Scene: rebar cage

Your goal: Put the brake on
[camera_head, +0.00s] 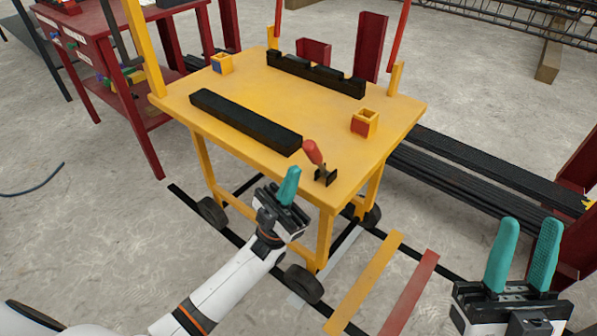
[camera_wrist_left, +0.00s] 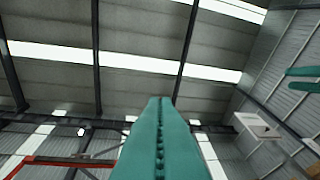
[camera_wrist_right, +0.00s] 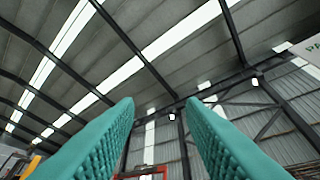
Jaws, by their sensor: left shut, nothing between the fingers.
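The brake is a lever with a red handle (camera_head: 313,152) on a black base (camera_head: 325,177), at the near right edge of a yellow wheeled cart (camera_head: 350,185). The handle stands up, tilted to the left. My left gripper (camera_head: 290,180) is just left of and below the brake in the head view, its teal fingers together and empty, pointing up. The left wrist view shows the closed fingers (camera_wrist_left: 158,140) against the roof. My right gripper (camera_head: 522,252) is open and empty at the lower right, away from the cart; its spread fingers also show in the right wrist view (camera_wrist_right: 160,130).
Black bars (camera_head: 245,122) and small yellow boxes (camera_head: 364,123) sit on the cart top. A dark red table (camera_head: 90,35) stands at the back left. Black beams (camera_head: 480,180) lie right of the cart. Yellow and red strips (camera_head: 365,285) lie on the floor in front.

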